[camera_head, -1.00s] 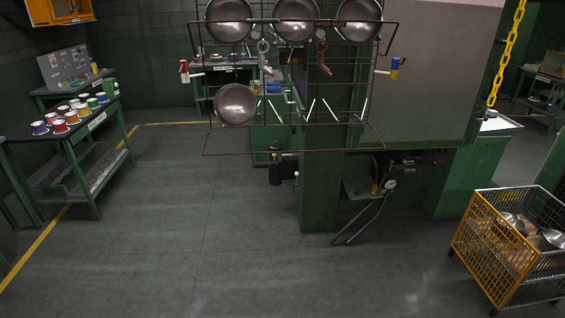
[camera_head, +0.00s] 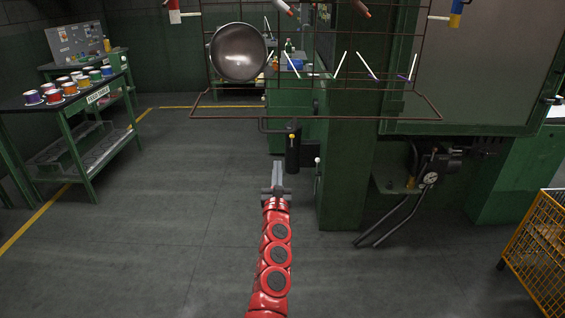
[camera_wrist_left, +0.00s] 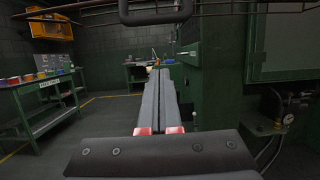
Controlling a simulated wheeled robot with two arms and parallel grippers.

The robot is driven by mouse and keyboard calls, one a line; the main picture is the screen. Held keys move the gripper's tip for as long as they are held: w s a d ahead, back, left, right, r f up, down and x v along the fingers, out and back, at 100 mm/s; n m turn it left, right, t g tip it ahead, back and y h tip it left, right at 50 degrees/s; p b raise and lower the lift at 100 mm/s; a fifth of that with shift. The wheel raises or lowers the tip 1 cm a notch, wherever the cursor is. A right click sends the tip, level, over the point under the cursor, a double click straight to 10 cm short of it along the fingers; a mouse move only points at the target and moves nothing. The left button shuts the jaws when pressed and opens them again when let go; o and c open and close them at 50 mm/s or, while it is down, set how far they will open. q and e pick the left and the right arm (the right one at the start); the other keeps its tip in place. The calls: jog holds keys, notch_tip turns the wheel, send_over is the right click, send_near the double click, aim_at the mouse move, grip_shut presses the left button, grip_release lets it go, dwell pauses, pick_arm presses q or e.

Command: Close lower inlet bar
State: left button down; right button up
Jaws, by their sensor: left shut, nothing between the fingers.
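A dark bent bar (camera_head: 272,129) sticks out to the left from a green post, above a black cylinder (camera_head: 292,150) with a yellow knob. I take it for the lower inlet bar, but cannot be sure. In the left wrist view a dark U-shaped bar (camera_wrist_left: 155,17) crosses the top edge, above and beyond the fingers. My left gripper (camera_head: 278,165) is shut and empty at the end of the red arm. It appears below the bar in the head view, apart from it in the wrist view. Its closed fingers (camera_wrist_left: 158,72) point forward. My right gripper is not in view.
A wire rack (camera_head: 315,118) with a hanging pan (camera_head: 238,52) stretches overhead. A green post (camera_head: 347,175) and a gauge (camera_head: 430,178) stand right of the gripper. A yellow wire cart (camera_head: 540,250) is at far right. Open floor lies left, before a green table (camera_head: 62,108) with cups.

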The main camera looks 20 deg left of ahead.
pick_arm(q)
jog(key=x, duration=0.9)
jog(key=s+r+p, duration=0.2)
jog(key=r, duration=0.1)
jog(key=shift+s+d+r+p, duration=0.15)
jog(key=shift+s+p, duration=0.1)
jog(key=shift+p, duration=0.05)
